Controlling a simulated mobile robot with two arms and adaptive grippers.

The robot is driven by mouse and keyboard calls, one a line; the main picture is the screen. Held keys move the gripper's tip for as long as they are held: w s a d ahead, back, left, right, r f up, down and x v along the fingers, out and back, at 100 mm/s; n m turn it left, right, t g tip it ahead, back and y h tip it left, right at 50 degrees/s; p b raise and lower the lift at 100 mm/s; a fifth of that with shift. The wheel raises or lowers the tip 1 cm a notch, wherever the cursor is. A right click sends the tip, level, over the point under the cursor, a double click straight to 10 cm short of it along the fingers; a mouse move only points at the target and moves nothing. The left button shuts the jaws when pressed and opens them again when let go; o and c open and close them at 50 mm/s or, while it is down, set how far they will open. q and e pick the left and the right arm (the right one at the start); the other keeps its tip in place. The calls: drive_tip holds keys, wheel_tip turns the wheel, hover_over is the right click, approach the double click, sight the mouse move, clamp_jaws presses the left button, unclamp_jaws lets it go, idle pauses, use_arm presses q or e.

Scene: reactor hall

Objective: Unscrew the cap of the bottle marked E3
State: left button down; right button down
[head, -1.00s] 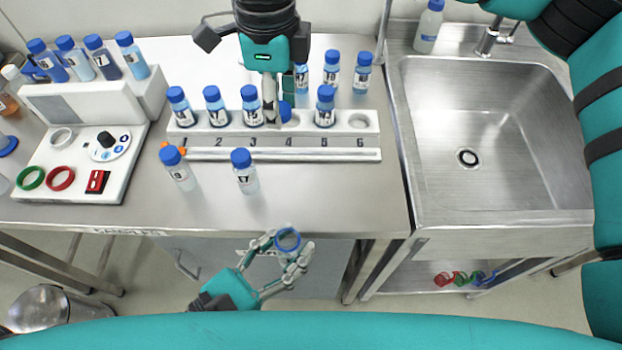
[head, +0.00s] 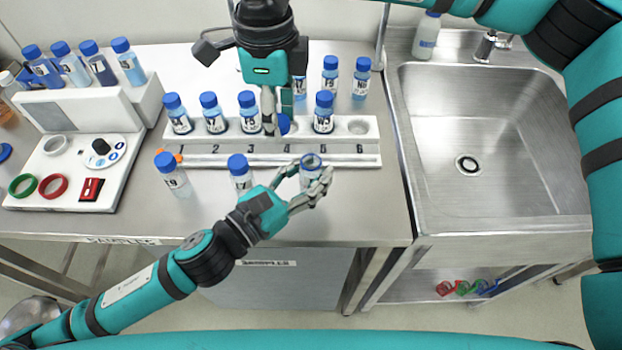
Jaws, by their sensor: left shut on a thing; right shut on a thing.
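My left gripper (head: 310,176) is shut on a small clear bottle (head: 311,165), upright at the rack's front edge. Its open blue-tinted mouth faces up with no cap on it, and its label cannot be read. My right gripper (head: 272,126) points down at the rack near slot 4. It is shut on a blue cap (head: 284,125), partly hidden by the fingers, well apart from the bottle. The marking E3 is not readable on any bottle.
The numbered rack (head: 358,147) holds several blue-capped bottles; slot 6 is empty. Two capped bottles (head: 174,178) stand in front, others behind. A control panel (head: 110,190) lies left, a sink (head: 480,180) right. Bench is clear front right.

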use_arm(q)
drive_tip(key=shift+f, duration=1.8)
drive_tip(key=shift+f+b, duration=0.15)
drive_tip(key=shift+b, duration=0.2)
drive_tip(key=c, duration=0.9)
unclamp_jaws()
